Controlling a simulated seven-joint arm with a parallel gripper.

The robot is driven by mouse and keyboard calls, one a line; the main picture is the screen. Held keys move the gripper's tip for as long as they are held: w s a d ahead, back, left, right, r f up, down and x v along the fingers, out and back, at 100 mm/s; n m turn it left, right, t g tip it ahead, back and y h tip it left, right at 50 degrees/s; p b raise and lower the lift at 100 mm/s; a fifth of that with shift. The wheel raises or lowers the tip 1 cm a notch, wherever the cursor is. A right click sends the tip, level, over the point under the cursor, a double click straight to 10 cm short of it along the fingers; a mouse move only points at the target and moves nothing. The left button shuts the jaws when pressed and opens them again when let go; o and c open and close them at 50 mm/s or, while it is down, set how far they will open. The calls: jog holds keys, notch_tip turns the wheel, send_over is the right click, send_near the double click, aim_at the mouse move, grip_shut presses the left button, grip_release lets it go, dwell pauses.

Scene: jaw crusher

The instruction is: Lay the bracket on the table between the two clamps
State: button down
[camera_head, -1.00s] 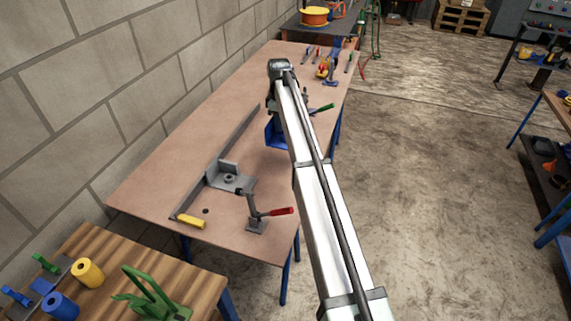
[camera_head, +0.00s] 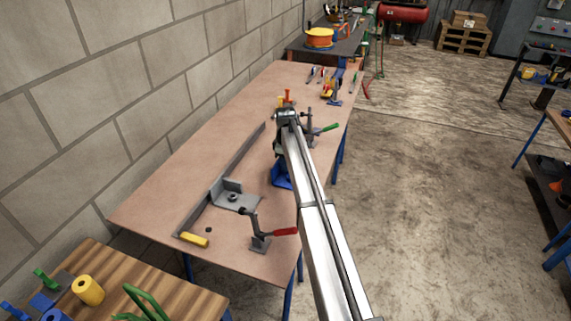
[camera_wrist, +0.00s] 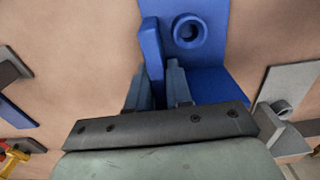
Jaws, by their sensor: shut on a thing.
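The blue bracket (camera_head: 281,174) hangs from my gripper (camera_head: 284,140), partly hidden by my arm in the head view. In the wrist view, my gripper (camera_wrist: 160,80) is shut on the upright flange of the blue bracket (camera_wrist: 205,15). Its flat plate carries a round boss. I cannot tell whether its underside touches the table (camera_head: 150,200). One clamp, with a red handle (camera_head: 260,240), stands at the near end. The other, with a green handle (camera_head: 311,128), stands farther back. In the head view the blue bracket lies between them.
A similar grey bracket (camera_head: 235,200) sits on the table by the red-handled clamp; it also shows in the wrist view (camera_wrist: 288,92). A long grey rail (camera_head: 225,177) runs along the wall side. A yellow piece (camera_head: 194,240) lies at its near end.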

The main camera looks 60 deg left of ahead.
jog(key=shift+f, duration=0.1)
jog(key=c, duration=1)
grip_release()
jog(key=shift+c, duration=0.2)
notch_tip(320, 180, up, 12)
jog(key=shift+w, duration=0.1)
